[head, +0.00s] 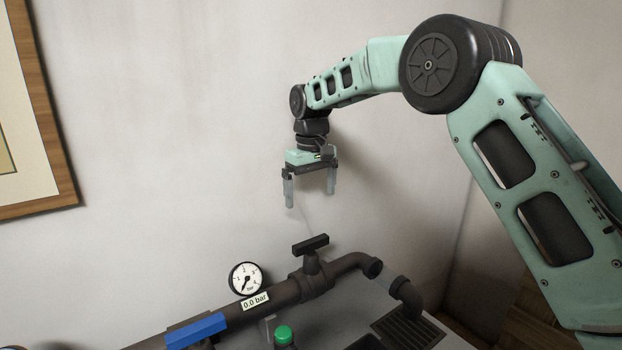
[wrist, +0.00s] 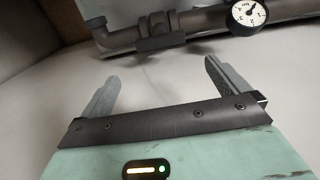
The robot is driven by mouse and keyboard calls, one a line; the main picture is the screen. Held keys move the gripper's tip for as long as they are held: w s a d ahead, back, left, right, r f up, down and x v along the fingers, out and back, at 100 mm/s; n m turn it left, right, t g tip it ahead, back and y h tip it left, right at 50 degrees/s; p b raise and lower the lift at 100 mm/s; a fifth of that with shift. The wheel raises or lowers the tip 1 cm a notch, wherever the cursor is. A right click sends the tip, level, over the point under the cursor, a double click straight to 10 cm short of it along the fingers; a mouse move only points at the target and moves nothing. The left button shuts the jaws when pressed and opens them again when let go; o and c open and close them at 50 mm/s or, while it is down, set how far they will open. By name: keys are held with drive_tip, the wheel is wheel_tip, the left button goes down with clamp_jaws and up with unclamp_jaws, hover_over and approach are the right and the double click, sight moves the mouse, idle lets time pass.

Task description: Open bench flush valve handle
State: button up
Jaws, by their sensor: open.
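A black bar handle (head: 311,244) sits on a short stem on top of a dark pipe valve (head: 316,280), beside the curved outlet. A blue lever handle (head: 196,330) lies farther left along the same pipe. The pictures do not label which one is the flush valve. My gripper (head: 311,198) is open and empty, fingers pointing down, above the black handle and apart from it. In the wrist view, the black handle (wrist: 160,43) shows beyond the space between my open fingers (wrist: 162,71).
A round gauge (head: 245,278) with a "0.0 bar" label (head: 256,301) stands on the pipe left of the black handle. A green-capped item (head: 284,335) is in front. A drain grate (head: 408,328) lies at right, under the outlet. The wall is behind.

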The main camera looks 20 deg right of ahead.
drive_tip(key=shift+r, duration=2.1)
drive_tip(key=s+a+f+n+y, duration=0.1)
drive_tip(key=s+a, duration=0.4)
drive_tip(key=s, duration=0.6)
drive_tip(key=s+a+f+n, duration=0.1)
drive_tip(key=s+a, duration=0.4)
drive_tip(key=s, duration=0.6)
drive_tip(key=s+d+f+n, duration=0.1)
drive_tip(key=s+d+f, duration=0.1)
drive_tip(key=s, duration=0.8)
drive_tip(key=s+d+f+n, duration=0.1)
drive_tip(key=s+f, duration=0.3)
drive_tip(key=s, duration=0.7)
drive_tip(key=shift+s+d+f, duration=0.15)
drive_tip(key=shift+d+f, duration=0.25)
drive_tip(key=shift+d, duration=0.05)
